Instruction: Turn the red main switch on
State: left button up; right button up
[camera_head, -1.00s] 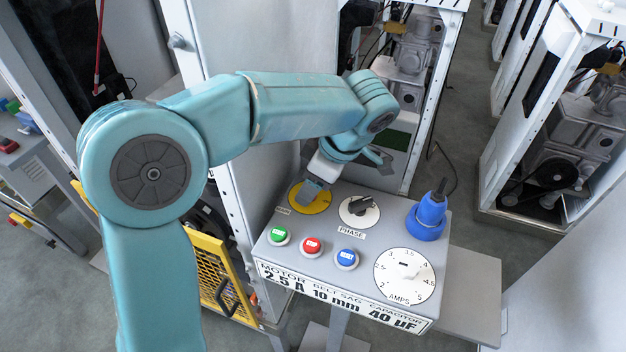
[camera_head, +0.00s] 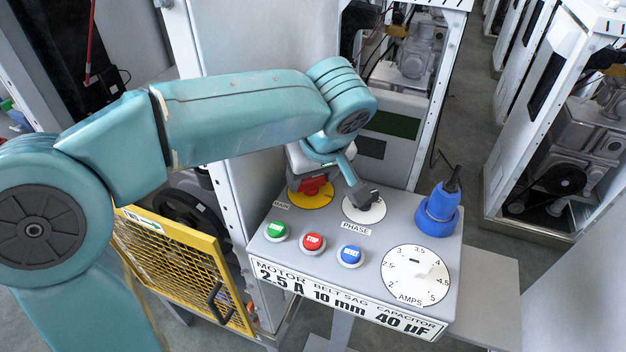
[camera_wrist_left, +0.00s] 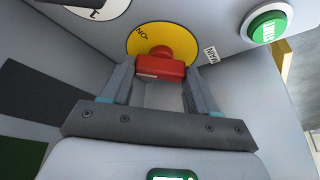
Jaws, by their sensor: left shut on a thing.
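The red main switch (camera_head: 312,187) sits on a yellow disc (camera_head: 318,200) at the panel's back left corner. In the left wrist view the red handle (camera_wrist_left: 161,66) stands crosswise between my two fingertips, in front of the yellow disc (camera_wrist_left: 160,38). An ON mark (camera_wrist_left: 141,32) shows on the disc beside the handle. The wrist hides part of the disc in the head view. My right gripper is out of view.
The panel (camera_head: 300,215) also carries a dark phase knob (camera_head: 368,197), a green button (camera_head: 276,231), a red stop button (camera_head: 312,242), a blue button (camera_head: 350,255), an amps dial (camera_head: 416,274) and a blue plug (camera_head: 438,212). A yellow mesh guard (camera_head: 180,275) stands at lower left.

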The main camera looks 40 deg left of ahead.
pick_arm(q)
jog(key=m+t+h+b, duration=0.1)
jog(key=m, duration=0.3)
jog(key=shift+a+m, duration=0.15)
jog(key=shift+m, duration=0.15)
jog(key=shift+s+a+r+m+t+h, duration=0.15)
jog(key=shift+m+h, duration=0.25)
jog(key=shift+m, duration=0.55)
jog(key=shift+w+d+f+m+t+h, duration=0.1)
jog(key=shift+m+t+h, duration=0.25)
jog(key=shift+m, duration=0.6)
jog(key=o, duration=1.1)
jog(key=shift+c, duration=0.2)
jog(key=p+v, duration=0.2)
jog(key=v, duration=1.4)
jog(key=shift+a+r+p, duration=0.2)
jog(key=shift+r+p, duration=0.05)
jog(key=shift+p, duration=0.1)
jog(key=shift+s, duration=0.15)
